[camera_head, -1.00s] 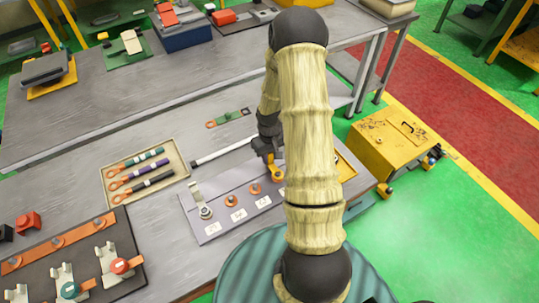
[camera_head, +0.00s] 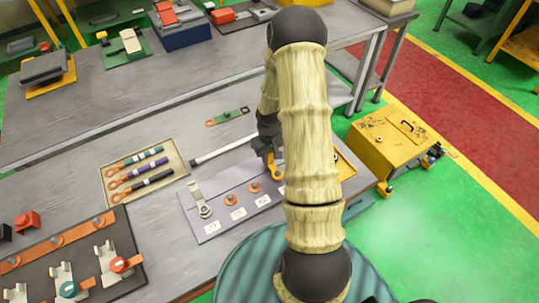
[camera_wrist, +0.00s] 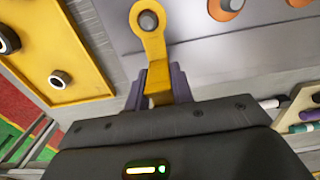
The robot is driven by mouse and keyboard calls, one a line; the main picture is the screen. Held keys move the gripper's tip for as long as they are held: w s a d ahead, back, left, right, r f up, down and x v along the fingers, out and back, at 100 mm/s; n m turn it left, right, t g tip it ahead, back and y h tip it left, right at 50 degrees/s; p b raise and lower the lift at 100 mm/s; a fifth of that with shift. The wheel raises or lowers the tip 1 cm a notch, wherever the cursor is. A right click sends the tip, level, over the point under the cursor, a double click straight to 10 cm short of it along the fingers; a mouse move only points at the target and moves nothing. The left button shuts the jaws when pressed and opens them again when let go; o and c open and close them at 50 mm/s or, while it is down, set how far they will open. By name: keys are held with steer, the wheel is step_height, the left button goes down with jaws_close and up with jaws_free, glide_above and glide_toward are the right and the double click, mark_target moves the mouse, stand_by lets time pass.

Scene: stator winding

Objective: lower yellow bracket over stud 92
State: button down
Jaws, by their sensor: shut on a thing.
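The yellow bracket (camera_wrist: 153,50) is a flat bar with a ring end, gripped at its near end. My gripper (camera_wrist: 158,92) is shut on it, with the bar between the two dark fingers. A grey stud (camera_wrist: 148,20) shows inside the ring in the wrist view; how far the ring sits down on it I cannot tell. In the head view the bracket (camera_head: 277,171) is at the right end of the grey stud plate (camera_head: 208,228), partly hidden by my arm. No readable 92 label shows beside this stud.
Two studs with orange bases (camera_head: 254,187) stand left of the bracket, and a silver lug (camera_head: 200,199) stands at the plate's left end. A yellow tray (camera_wrist: 68,60) with nuts lies beside the plate. A beige tray (camera_head: 182,172) holds several coloured-sleeve tools.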

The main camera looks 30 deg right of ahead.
steer(key=shift+f, duration=0.35)
stand_by(0.5)
steer(key=c, duration=1.1)
jaws_free()
steer(key=shift+r+p, duration=2.55)
steer(key=shift+r, duration=1)
